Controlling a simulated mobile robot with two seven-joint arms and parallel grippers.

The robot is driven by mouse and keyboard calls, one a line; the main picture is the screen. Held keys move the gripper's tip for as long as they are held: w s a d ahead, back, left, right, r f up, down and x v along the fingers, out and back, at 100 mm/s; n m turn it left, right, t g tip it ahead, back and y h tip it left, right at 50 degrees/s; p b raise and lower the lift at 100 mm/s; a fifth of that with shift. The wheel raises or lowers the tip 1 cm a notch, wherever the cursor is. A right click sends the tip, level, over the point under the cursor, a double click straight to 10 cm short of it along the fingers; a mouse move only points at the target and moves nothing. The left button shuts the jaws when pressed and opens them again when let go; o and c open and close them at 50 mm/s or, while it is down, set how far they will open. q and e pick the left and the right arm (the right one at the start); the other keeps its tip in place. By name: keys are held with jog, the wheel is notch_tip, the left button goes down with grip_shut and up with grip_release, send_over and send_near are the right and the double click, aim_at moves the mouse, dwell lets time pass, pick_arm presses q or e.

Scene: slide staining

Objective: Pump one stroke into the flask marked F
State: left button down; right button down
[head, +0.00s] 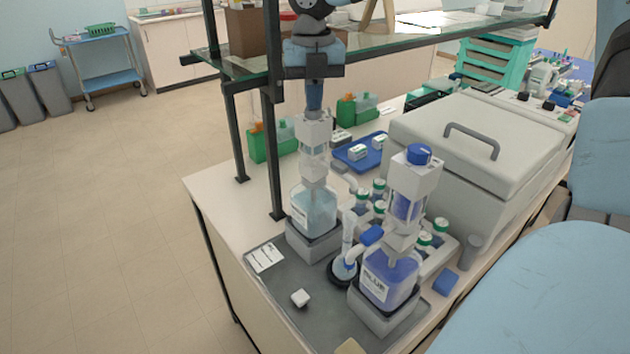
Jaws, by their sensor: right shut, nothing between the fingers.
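My right gripper (314,105) points straight down from the top, its fingers shut with nothing between them. Its tips are at the top of the left pump dispenser (314,150), seemingly touching it; the top knob is hidden. This dispenser sits on a bottle of pale blue liquid (314,207) on a grey block. A second dispenser (413,178) with a round blue cap stands to the right, on a bottle labelled BLUE (388,280). A small clear flask (345,268) stands between the two on a dark round base. I cannot read an F on it. My left gripper is out of view.
Several green-capped bottles stand behind. A large grey lidded box (470,140) is at the back right. A glass shelf (400,45) crosses above the bench.

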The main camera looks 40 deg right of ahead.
jog(key=shift+r+p, duration=0.8)
jog(key=shift+r, duration=1.6)
jog(key=shift+r+p, duration=1.1)
jog(key=shift+r, duration=1.4)
